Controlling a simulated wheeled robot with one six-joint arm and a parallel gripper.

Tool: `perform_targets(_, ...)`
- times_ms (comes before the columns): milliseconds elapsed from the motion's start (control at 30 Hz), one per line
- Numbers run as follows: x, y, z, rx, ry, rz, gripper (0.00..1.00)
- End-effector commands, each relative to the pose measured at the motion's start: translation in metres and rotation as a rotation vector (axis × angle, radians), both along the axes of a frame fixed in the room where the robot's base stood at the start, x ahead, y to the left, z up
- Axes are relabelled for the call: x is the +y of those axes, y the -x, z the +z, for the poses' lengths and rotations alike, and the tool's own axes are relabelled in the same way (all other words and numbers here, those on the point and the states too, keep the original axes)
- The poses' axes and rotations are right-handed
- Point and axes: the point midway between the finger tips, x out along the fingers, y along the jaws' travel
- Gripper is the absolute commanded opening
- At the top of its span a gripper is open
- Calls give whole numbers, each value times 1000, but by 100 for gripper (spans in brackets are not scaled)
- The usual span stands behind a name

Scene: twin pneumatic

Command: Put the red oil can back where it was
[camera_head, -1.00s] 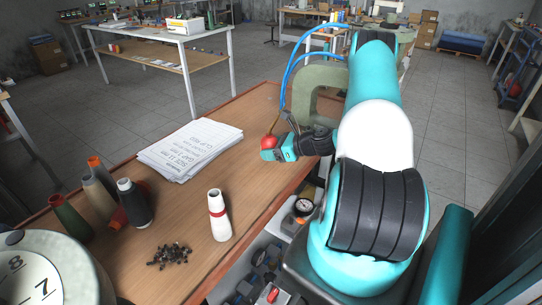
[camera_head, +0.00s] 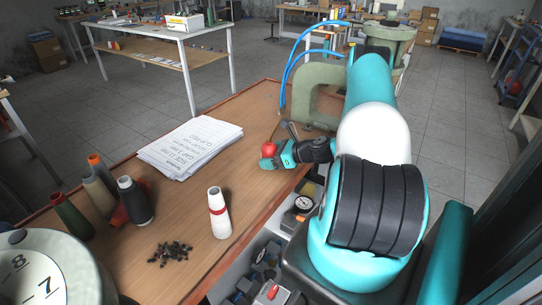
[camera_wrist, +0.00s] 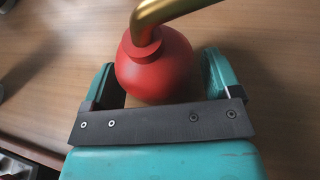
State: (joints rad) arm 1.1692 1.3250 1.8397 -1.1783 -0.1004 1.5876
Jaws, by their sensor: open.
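The red oil can (camera_wrist: 155,68) has a round red body and a bent brass-coloured spout. In the wrist view it stands between the two teal fingers of my gripper (camera_wrist: 165,85), with a visible gap to the fingers. In the head view the can (camera_head: 269,149) is a small red shape at my gripper (camera_head: 272,160), near the right edge of the wooden workbench (camera_head: 215,262). My gripper is open around the can. The can's underside is hidden, but wood shows closely around it.
A stack of printed sheets (camera_head: 190,147) lies left of my gripper. A white cone with a red band (camera_head: 219,213), small dark parts (camera_head: 170,252) and several thread cones (camera_head: 133,199) stand nearer. A green C-shaped frame (camera_head: 322,95) rises behind my gripper. A dial gauge (camera_head: 303,204) sits below the bench edge.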

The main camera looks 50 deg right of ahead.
Motion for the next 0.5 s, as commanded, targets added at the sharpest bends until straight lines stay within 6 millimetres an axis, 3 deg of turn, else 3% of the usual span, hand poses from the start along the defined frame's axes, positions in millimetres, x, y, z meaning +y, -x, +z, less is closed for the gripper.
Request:
perform_targets(167,-3,7,5,0,0,-2,83)
perform_targets(500,-24,71,32,-1,2,-6,83)
